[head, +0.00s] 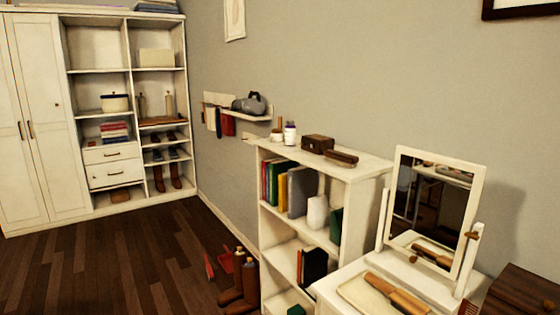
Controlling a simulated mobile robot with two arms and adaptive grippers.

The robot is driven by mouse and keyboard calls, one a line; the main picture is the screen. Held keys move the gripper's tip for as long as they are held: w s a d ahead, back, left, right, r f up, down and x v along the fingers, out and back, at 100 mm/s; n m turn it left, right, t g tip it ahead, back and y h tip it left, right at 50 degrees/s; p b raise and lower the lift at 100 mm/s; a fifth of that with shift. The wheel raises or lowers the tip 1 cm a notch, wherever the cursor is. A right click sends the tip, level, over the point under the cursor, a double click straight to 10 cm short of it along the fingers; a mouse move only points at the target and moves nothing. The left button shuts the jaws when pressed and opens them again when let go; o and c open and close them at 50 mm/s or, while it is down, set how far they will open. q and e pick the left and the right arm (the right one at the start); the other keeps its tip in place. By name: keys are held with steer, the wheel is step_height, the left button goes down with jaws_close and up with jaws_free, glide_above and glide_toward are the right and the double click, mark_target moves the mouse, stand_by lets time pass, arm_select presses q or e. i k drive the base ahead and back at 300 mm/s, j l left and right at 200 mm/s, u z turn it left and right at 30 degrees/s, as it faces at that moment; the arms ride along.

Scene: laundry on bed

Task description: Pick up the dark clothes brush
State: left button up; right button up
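A dark brown clothes brush (342,157) lies on top of the white bookcase (372,169), near its right end. A small dark brown box (317,143) stands just to its left. A lighter, tan wooden brush (398,295) lies on a tray on the white dressing table at the lower right. Neither of my grippers shows in the head view.
White and brown bottles (290,133) stand at the bookcase's left end. The dressing table's tilted mirror (432,212) stands right of the bookcase. Boots (235,285) stand on the floor at its left. The wooden floor (120,260) further left is clear.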

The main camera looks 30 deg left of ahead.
mark_target(349, 161)
steer(key=u, duration=0.65)
steer(key=z, duration=1.7)
steer(key=u, duration=1.7)
steer(key=i+j+z, duration=0.2)
steer(key=i+j, duration=0.15)
steer(key=j, duration=0.25)
steer(key=i+j+z, duration=0.1)
steer(key=j, duration=0.25)
steer(key=i+j+z, duration=0.1)
steer(key=i+j, duration=0.15)
steer(key=j, duration=0.1)
